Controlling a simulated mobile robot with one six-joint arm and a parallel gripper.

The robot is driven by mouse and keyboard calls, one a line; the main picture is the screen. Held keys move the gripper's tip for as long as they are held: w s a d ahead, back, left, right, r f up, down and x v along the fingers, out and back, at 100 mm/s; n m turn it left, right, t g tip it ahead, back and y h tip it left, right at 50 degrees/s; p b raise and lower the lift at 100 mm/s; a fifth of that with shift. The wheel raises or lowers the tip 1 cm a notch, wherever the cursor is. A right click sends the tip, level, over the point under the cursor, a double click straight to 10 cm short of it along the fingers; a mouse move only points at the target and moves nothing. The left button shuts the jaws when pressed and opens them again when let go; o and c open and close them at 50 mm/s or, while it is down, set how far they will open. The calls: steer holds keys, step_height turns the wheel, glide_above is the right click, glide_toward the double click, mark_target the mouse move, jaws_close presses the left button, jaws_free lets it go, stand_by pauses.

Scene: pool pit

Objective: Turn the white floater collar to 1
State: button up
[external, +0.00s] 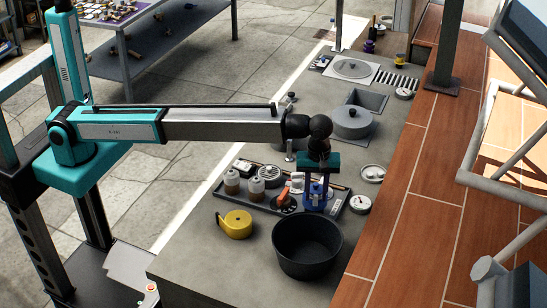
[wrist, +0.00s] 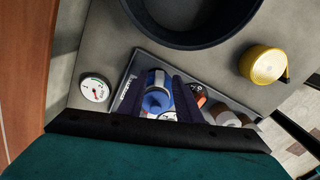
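A blue floater (wrist: 157,98) with a white band, which looks like its collar (wrist: 157,79), stands in a dark tray. In the external view the floater (external: 315,202) is at the tray's right part, partly covered by my fingers. My gripper (external: 317,191) points down over it, with the fingers apart on either side. In the wrist view my gripper (wrist: 158,78) has one dark finger left and one right of the floater; I see no clear contact. Any marks or number on the collar are too small to read.
The dark tray (external: 262,208) also holds tan-topped jars (external: 232,181), an orange-and-black item (external: 285,200) and a white container (external: 297,183). A black tub (external: 307,247), a yellow round item (external: 235,224) and a dial gauge (external: 360,204) stand close by. The near left counter is clear.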

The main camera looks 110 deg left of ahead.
steer(key=shift+f, duration=0.35)
jaws_close()
